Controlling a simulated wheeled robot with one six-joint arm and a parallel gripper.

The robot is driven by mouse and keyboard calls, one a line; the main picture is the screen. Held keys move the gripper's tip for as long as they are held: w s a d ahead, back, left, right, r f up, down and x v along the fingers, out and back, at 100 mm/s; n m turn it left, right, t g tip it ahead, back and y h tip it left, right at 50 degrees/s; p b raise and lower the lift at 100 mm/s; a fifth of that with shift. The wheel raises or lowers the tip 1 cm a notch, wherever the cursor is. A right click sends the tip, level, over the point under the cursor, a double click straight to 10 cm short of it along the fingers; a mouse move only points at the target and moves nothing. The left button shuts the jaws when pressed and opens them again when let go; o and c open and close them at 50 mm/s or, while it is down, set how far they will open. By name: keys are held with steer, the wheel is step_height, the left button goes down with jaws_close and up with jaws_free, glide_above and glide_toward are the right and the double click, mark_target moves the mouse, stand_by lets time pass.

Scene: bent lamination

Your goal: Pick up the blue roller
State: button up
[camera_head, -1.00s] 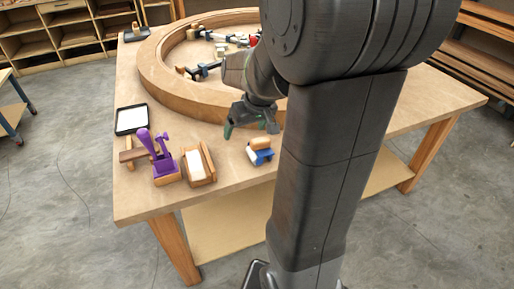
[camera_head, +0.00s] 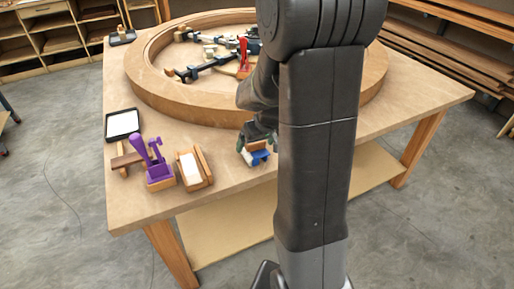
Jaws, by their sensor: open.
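The blue roller (camera_head: 259,158) lies near the front edge of the wooden table (camera_head: 229,178), with a blue part and a pale part showing beside a small tan wooden piece (camera_head: 256,146). My gripper (camera_head: 259,137) is open, right at the far side of the roller and just above it. My arm hides part of the gripper and the table to the right. I cannot tell whether the fingers touch the roller.
To the left are a wooden holder with a white block (camera_head: 191,168), a purple tool on a wooden base (camera_head: 158,170), a wooden mallet (camera_head: 126,162) and a black-rimmed white tray (camera_head: 122,125). A large curved wooden ring (camera_head: 165,94) stands behind, with clamps inside.

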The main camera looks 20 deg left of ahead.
mark_target(254, 147)
steer(key=shift+w+x, duration=0.15)
steer(key=shift+x, duration=0.95)
steer(key=shift+w+x, duration=0.2)
steer(key=shift+x, duration=0.85)
steer(key=shift+r, duration=0.1)
steer(key=c, duration=1.3)
step_height(254, 147, up, 10)
steer(key=shift+p, duration=0.3)
steer(key=o, duration=0.3)
